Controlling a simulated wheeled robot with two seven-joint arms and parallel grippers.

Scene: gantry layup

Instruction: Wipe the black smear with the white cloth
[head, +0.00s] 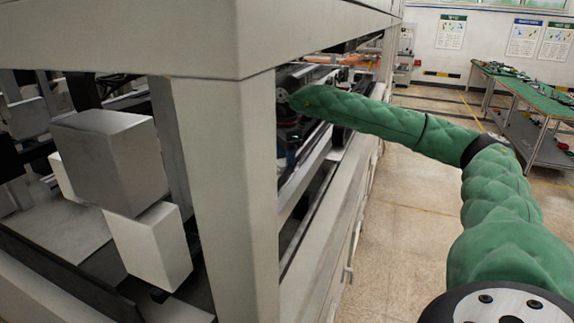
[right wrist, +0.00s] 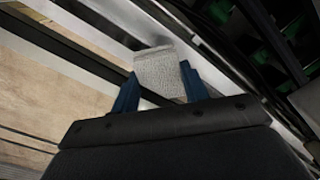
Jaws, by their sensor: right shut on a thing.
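My right gripper (right wrist: 160,78) is shut on the white cloth (right wrist: 161,66), a small pale woven piece between its two blue fingers in the right wrist view. In the head view my right arm reaches inside the gantry frame, and the right gripper (head: 290,152) points down behind the front post, partly hidden. The cloth cannot be made out in the head view. I cannot pick out the black smear in either view. My left gripper is not in view.
A large pale gantry frame (head: 220,200) stands close in front, its post and top beam beside the right arm. Grey and white blocks (head: 150,245) sit inside at left. Rails (head: 305,185) run beneath the gripper. Open floor (head: 405,240) lies to the right, with a green-topped bench (head: 535,90) beyond.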

